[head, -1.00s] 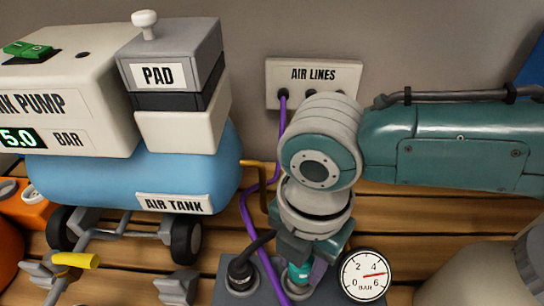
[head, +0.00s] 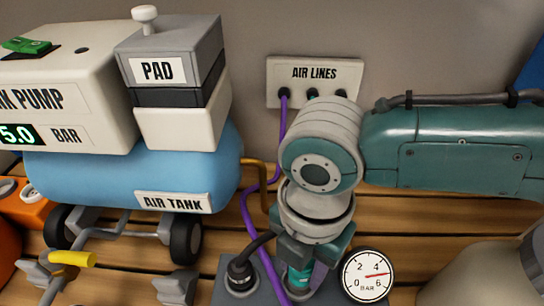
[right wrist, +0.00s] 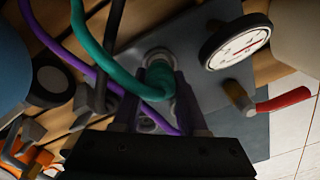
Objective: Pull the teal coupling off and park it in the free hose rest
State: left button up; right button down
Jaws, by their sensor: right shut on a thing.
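The teal coupling (head: 299,276) is at the grey manifold block (head: 222,290), beneath my right gripper. In the right wrist view the teal coupling (right wrist: 158,80) stands between the fingers of my right gripper (right wrist: 157,100), which is shut on it. A teal hose (right wrist: 98,50) curves away from it. Its lower end is hidden, so I cannot tell whether it is still seated. A grey forked hose rest (head: 178,283) at the lower middle looks empty. Another rest (head: 38,277) farther left has a yellow-ended piece (head: 72,258) by it. My left gripper is not in view.
A black coupling (head: 241,273) and a purple hose (head: 250,220) are close left of my gripper. A pressure gauge (head: 366,276) is close right. A red lever (right wrist: 283,99) shows in the wrist view. The blue air tank (head: 130,178) stands behind the rests.

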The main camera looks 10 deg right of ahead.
jog(key=shift+f, duration=0.9)
dwell(0.3)
jog(key=shift+c, duration=1.8)
grip_release()
jog(key=shift+r, duration=0.1)
